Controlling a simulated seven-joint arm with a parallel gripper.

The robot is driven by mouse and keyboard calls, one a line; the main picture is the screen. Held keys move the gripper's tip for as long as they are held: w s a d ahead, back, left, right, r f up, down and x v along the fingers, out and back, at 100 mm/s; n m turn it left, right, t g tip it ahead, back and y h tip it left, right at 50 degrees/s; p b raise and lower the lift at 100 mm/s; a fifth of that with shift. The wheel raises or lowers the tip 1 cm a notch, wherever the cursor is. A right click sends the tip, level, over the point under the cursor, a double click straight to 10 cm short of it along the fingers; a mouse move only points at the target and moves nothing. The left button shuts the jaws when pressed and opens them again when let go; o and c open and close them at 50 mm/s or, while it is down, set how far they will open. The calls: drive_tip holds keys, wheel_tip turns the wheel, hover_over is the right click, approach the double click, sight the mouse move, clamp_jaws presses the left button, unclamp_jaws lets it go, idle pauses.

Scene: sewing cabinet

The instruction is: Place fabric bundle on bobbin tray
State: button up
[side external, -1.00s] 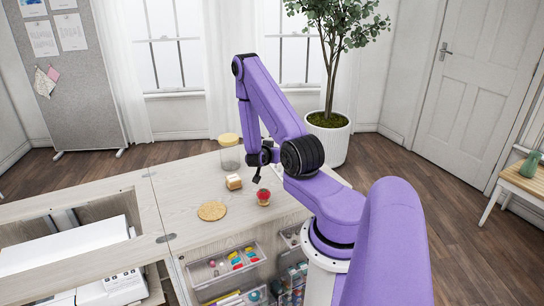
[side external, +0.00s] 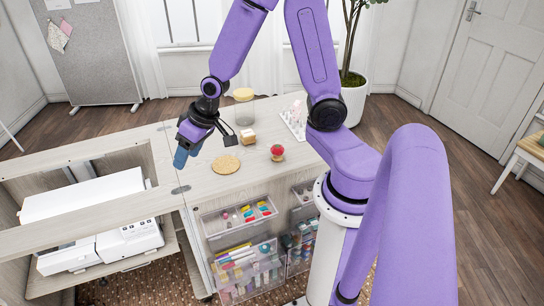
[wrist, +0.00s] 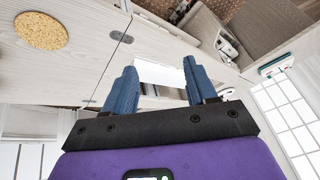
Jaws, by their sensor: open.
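A small tan-and-white block (side external: 248,136), which looks like the fabric bundle, sits on the cabinet top in the side view. A white board with upright pegs (side external: 293,123), possibly the bobbin tray, stands to its right, partly hidden by my arm. My gripper (side external: 183,156) is above the left part of the top, left of the block and apart from it. In the wrist view its blue fingers (wrist: 162,88) are spread with nothing held between them. The block and the pegged board do not show in the wrist view.
A round cork mat (side external: 226,165) lies near the front edge, with a red-topped pincushion (side external: 277,153) to its right. A lidded jar (side external: 244,107) stands behind the block. Clear drawers (side external: 240,215) hang below. A white machine (side external: 130,238) sits in the opening at left.

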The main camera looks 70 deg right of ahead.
drive_tip(key=s+a+r+n+g, duration=0.35)
drive_tip(key=s+a+n, duration=0.25)
drive_tip(key=s, duration=0.6)
drive_tip(key=s+d+r+n+g+h, duration=0.1)
drive_tip(key=s+d+r+n, duration=0.2)
drive_tip(key=s+n, duration=0.3)
drive_tip(key=s+r, duration=0.1)
drive_tip(key=s, duration=0.4)
drive_tip(key=shift+n+h, duration=0.3)
